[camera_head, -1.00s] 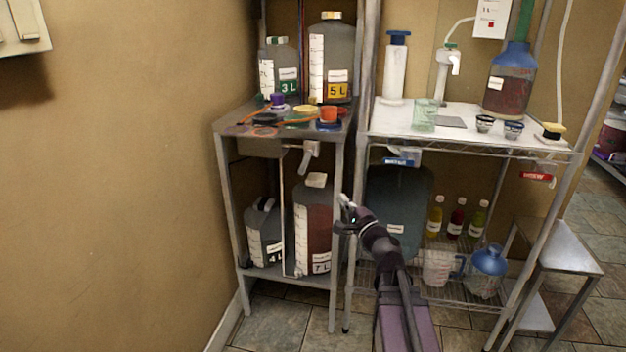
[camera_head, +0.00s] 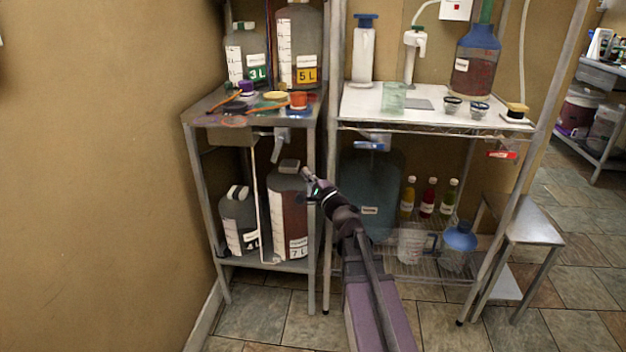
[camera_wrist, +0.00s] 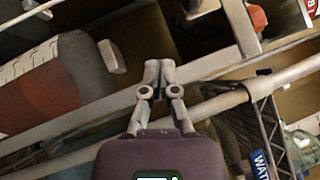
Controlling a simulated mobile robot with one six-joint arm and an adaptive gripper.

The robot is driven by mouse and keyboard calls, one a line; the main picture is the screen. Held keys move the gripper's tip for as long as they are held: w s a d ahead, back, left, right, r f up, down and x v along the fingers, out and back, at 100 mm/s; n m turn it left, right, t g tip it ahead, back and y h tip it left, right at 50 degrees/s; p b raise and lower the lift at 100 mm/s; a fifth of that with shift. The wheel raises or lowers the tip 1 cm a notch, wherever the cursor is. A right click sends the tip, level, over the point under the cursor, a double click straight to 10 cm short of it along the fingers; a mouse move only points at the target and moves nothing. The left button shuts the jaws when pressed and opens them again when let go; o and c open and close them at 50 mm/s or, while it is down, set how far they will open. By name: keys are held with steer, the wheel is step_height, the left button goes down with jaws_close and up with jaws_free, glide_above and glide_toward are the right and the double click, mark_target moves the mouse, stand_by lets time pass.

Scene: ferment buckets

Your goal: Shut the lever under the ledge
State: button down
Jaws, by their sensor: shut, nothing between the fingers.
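A pale grey lever (camera_head: 279,146) hangs at a slant under the top ledge (camera_head: 225,119) of the left stand, near its front right post. My gripper (camera_head: 307,173) is shut and empty. In the head view it appears lower and to the right of the lever, by the stand's front right post, and not touching the lever. In the wrist view the closed fingertips (camera_wrist: 158,70) lie over a metal rail. A pale grey piece at that view's top edge may be the lever, but it is cut off and I cannot be sure.
The 7 L jug (camera_head: 289,215) stands below the lever, with a smaller jug (camera_head: 238,222) to its left. Metal posts of the stand and the wire rack (camera_head: 420,128) rise close to my gripper. A blue-handled tap (camera_head: 372,141) hangs under the rack's top. A stool (camera_head: 525,225) stands right.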

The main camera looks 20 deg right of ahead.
mark_target(274, 157)
steer(key=w+a+r+p, duration=0.2)
steer(key=w+a, duration=0.2)
steer(key=w, duration=0.2)
steer(key=shift+a+r, duration=0.25)
steer(key=shift+a, duration=0.1)
steer(key=shift+w+a, duration=0.3)
steer(key=shift+a, duration=0.25)
stand_by(0.8)
steer(key=shift+w+a, duration=0.35)
steer(key=shift+a, duration=0.4)
steer(key=a+r+p, duration=0.1)
steer(key=w+a+p, duration=0.1)
steer(key=shift+w+a+r, duration=0.15)
steer(key=shift+a+r, duration=0.2)
steer(key=shift+f, duration=0.15)
